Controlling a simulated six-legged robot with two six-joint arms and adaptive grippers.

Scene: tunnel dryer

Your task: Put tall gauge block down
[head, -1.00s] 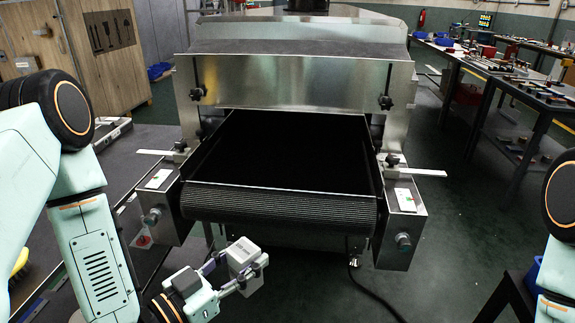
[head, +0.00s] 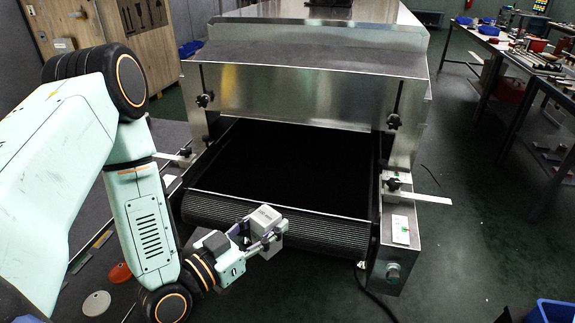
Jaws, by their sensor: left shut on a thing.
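The tall gauge block (head: 264,219) is a small grey block with a label on its top face. My left gripper (head: 258,234) is shut on it and holds it in the air in front of the conveyor's front roller. In the picture the block overlaps the roller edge; I cannot tell how far apart they are. The black conveyor belt (head: 285,165) of the tunnel dryer (head: 300,90) is empty as far as I can see. My right gripper is not in view.
A control box with a white plate (head: 400,230) stands right of the belt, with a metal arm sticking out. A dark table with several discs (head: 120,273) is at left. Benches with tools (head: 520,55) stand back right. A blue bin (head: 553,313) is at lower right.

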